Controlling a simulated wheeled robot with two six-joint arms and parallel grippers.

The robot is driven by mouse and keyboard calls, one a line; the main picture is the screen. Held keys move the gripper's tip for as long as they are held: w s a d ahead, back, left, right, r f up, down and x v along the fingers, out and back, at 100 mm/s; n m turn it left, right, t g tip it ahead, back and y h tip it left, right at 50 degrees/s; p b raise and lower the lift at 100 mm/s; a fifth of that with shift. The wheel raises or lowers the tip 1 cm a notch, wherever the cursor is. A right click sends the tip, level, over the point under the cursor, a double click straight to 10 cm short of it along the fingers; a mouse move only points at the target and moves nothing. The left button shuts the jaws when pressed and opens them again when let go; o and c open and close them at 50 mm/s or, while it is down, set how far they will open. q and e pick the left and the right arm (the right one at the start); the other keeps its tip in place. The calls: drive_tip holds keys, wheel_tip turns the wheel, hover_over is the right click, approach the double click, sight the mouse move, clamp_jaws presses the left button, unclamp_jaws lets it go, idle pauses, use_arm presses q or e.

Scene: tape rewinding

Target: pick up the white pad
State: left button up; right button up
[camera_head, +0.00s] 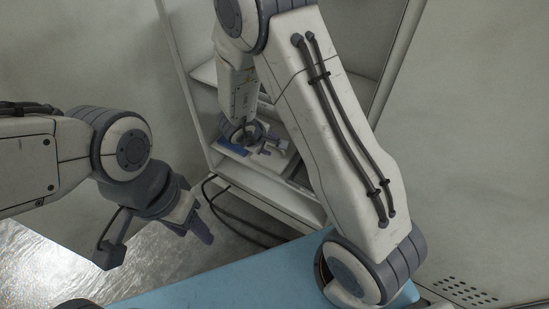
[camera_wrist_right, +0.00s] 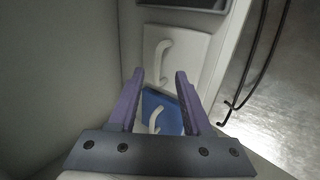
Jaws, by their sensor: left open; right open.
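The white pad (camera_wrist_right: 194,44), a flat square with a raised, curved white handle (camera_wrist_right: 165,58), lies in the upper middle of the right wrist view, beyond my fingertips. My right gripper (camera_wrist_right: 158,76) is open, its two purple fingers apart and empty. A blue pad (camera_wrist_right: 172,118) with a similar white handle shows between and below the fingers, nearer than the white pad. In the head view my right gripper (camera_head: 266,143) is inside the cabinet above a shelf, partly behind my own arm. My left gripper (camera_head: 203,226) is open, outside the cabinet at lower left.
The white cabinet (camera_head: 232,180) has side walls close to my right gripper. The blue pad also shows in the head view (camera_head: 232,147). Black cables (camera_head: 235,222) hang by the cabinet's lower front. A light blue surface (camera_head: 235,285) lies at the bottom; shiny floor is clear at left.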

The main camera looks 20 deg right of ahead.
sight(276, 155)
drive_tip(key=shift+b+x, duration=2.6)
drive_tip(key=shift+d, duration=0.15)
drive_tip(key=shift+r, duration=0.1)
drive_tip(key=shift+c, duration=0.3)
clamp_jaws()
